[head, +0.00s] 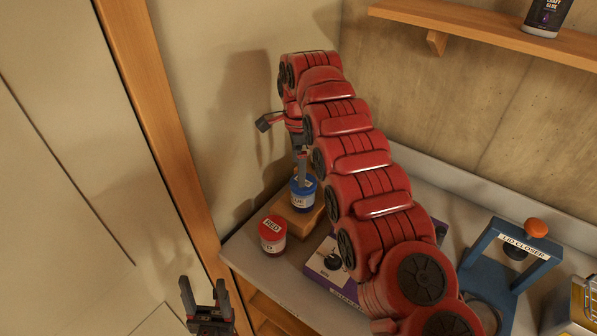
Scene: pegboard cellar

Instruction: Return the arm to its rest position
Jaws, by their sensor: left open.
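My left gripper (205,289) is at the bottom left, pointing up, with two dark fingers apart and nothing between them. It is in front of the wooden post and clear of the counter. My right arm, large and red, reaches from the lower right up over the counter. Its gripper (301,168) hangs down at the blue-lidded jar (303,196), mostly hidden behind the arm. A dark finger meets or overlaps the lid; I cannot tell whether it grips. The jar stands on a wooden block (299,222).
A red-lidded jar (272,235) stands left of the block. A purple box (330,272) lies partly under the right arm. A blue lid closer (487,247) stands at the right. A wooden shelf (480,27) holds a glue bottle (546,15). A wooden post (160,110) borders the counter's left.

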